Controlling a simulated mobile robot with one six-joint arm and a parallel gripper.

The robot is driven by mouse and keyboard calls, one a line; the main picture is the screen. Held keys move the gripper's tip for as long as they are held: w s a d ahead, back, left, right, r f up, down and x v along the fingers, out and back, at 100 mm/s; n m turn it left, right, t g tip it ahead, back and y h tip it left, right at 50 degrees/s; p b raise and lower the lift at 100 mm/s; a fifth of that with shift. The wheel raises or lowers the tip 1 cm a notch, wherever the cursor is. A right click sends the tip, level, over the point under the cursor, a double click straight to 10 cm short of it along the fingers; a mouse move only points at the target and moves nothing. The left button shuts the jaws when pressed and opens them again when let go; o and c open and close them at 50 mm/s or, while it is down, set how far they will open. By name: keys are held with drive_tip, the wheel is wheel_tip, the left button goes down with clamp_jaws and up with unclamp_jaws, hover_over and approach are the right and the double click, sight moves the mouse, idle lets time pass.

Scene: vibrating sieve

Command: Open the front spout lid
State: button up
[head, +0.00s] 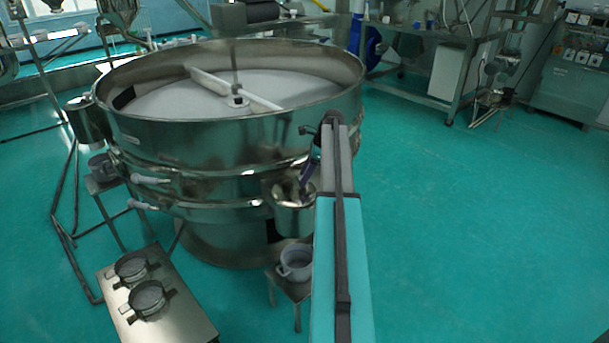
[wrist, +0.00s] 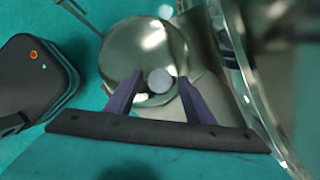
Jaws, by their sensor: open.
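The round steel vibrating sieve (head: 215,155) stands in the middle of the head view. Its front spout (head: 294,218) sticks out low at the front, partly behind my arm. In the wrist view the spout's round metal top (wrist: 130,45) lies ahead of my gripper (wrist: 160,78). A pale round knob-like spot (wrist: 160,81) shows between the purple fingertips; I cannot tell whether they touch it. The fingers are apart. In the head view my gripper (head: 307,170) is just above the spout, mostly hidden by my arm. Whether the lid is fully closed is unclear.
A grey pot (head: 296,262) stands on a small stool under the spout. A low metal table (head: 165,310) with two round sieves is at the front left. The sieve wall (wrist: 232,50) rises close on the right in the wrist view. The green floor at right is clear.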

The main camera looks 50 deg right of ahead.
drive_tip(key=shift+c, duration=0.5)
clamp_jaws()
